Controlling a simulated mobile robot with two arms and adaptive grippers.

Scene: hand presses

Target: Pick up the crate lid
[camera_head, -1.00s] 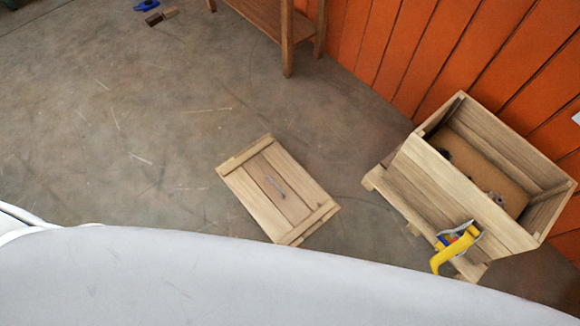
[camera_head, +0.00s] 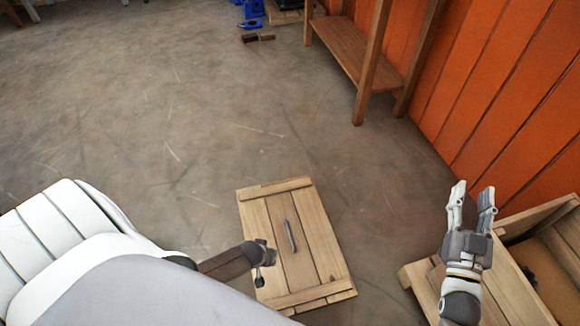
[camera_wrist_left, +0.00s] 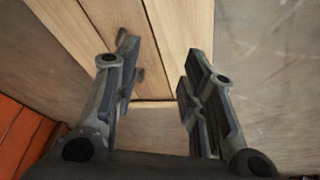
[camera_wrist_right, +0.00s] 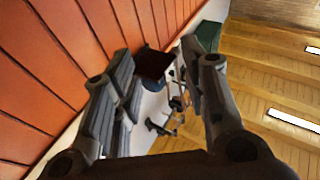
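The crate lid (camera_head: 315,240), pale planks with two cross battens, lies flat on the floor in the head view. A thin grey handle (camera_head: 289,236) is on its middle. My left gripper (camera_head: 266,264) is over the lid's left part, below and left of the handle. In the left wrist view, its fingers (camera_wrist_left: 157,62) are spread with lid planks beyond; the handle appears partly hidden near the left finger. Contact cannot be told. My right gripper (camera_head: 474,190) is open and empty, raised beside the open crate (camera_head: 515,295) at the lower right.
A wooden bench or shelf (camera_head: 350,55) stands by the orange wall (camera_head: 510,75). Blue tools (camera_head: 250,12) and small brown blocks (camera_head: 258,38) are at the back. The concrete floor left of and behind the lid is clear.

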